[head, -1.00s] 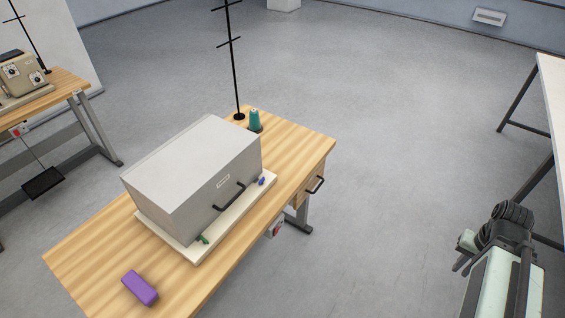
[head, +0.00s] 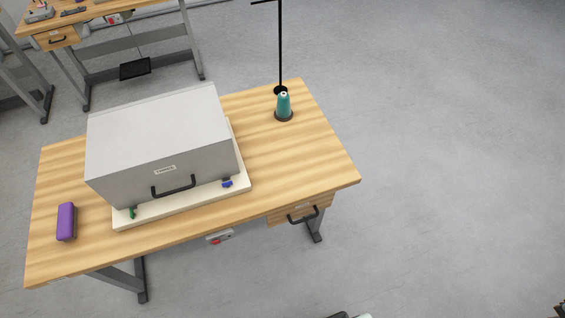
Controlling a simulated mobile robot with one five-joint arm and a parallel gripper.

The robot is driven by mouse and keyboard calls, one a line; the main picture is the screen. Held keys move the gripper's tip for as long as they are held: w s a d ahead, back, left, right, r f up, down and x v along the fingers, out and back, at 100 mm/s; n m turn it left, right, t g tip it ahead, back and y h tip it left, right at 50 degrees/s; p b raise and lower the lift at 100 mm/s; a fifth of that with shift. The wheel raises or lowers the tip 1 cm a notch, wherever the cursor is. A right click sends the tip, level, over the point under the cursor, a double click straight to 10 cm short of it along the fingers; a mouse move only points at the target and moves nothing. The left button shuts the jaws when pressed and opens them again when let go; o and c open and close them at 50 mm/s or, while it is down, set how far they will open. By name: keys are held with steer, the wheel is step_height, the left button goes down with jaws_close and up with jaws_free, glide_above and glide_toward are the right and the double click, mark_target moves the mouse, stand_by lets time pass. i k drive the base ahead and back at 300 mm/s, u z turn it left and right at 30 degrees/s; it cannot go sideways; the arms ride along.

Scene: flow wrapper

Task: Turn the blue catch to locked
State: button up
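The blue catch (head: 227,184) is a small piece on the cream base plate (head: 180,204), at the front right corner of the grey box-shaped cover (head: 160,140). It is too small to tell whether it stands locked or unlocked. A green catch (head: 132,212) sits at the front left corner of the cover. A black handle (head: 173,188) is on the cover's front face between the two catches. My gripper is not in view; only small bits of dark and pale parts show at the bottom edge.
The cover stands on a wooden table (head: 300,160). A purple block (head: 66,222) lies at the left, and a teal thread cone (head: 284,104) stands near a black pole at the back. A drawer handle (head: 303,215) sticks out at the front right. The floor right of the table is clear.

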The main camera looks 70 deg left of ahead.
mark_target(228, 185)
steer(key=u, duration=0.05)
steer(key=i, duration=1.6)
steer(key=u, duration=5.5)
